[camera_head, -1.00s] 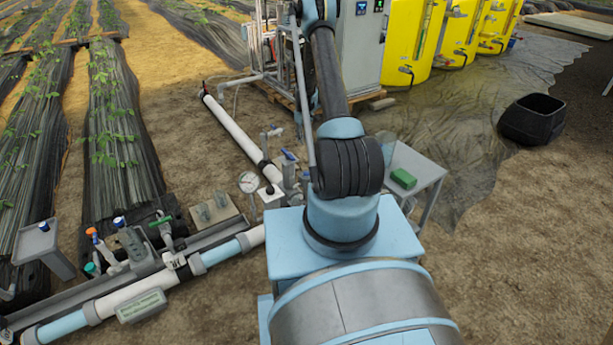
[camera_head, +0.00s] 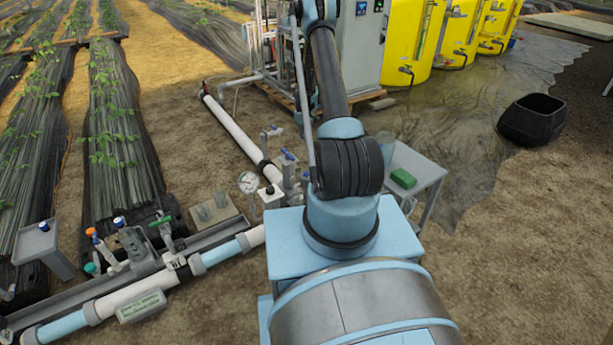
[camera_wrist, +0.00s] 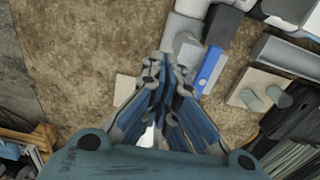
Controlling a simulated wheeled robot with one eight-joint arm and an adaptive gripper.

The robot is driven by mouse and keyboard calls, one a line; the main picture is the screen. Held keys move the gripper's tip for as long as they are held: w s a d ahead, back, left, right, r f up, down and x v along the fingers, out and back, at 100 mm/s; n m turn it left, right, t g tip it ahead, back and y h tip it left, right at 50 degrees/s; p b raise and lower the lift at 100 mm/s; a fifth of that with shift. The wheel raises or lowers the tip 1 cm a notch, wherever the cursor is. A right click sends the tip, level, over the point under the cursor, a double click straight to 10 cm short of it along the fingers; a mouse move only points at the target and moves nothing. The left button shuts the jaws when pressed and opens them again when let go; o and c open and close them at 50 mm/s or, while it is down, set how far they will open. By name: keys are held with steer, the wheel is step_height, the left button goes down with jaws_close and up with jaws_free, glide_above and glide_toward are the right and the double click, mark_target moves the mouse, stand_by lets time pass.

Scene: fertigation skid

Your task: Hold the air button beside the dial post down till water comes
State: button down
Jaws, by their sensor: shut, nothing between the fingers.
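The dial (camera_head: 248,182) is a round white gauge on a post beside the pipe run in the head view. Just right of it, a small dark button (camera_head: 269,189) sits on a pale block. My gripper is outside the head view. In the wrist view my gripper (camera_wrist: 166,68) is shut and empty, its fingertips close together beside a grey pipe fitting (camera_wrist: 184,28) and a blue lever (camera_wrist: 210,68). A pale plate edge (camera_wrist: 124,88) shows left of the fingers. I cannot make out the button there, nor tell whether the fingers touch anything. No water is visible.
Blue-handled valves (camera_head: 288,155) stand close right of the dial. A long white pipe (camera_head: 230,125) runs back. Open soil lies left of it.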

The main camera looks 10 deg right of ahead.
stand_by(0.4)
steer(key=s+a+r+m, duration=0.1)
steer(key=s+r, duration=0.3)
steer(key=r, duration=0.5)
steer(key=s+r, duration=0.5)
steer(key=r, duration=0.5)
steer(key=s+a+r+m, duration=0.1)
steer(key=s+r, duration=0.3)
steer(key=r, duration=0.5)
steer(key=s+r+t, duration=0.1)
steer(key=s+r, duration=0.4)
steer(key=s, duration=0.3)
steer(key=s+r, duration=0.5)
steer(key=s, duration=0.3)
steer(key=s+f+m, duration=0.1)
steer(key=s+f, duration=0.1)
steer(key=s, duration=1.2)
steer(key=s+a+f+m+t, duration=0.1)
steer(key=s+f, duration=0.2)
steer(key=s, duration=1.1)
steer(key=shift+m, duration=0.4)
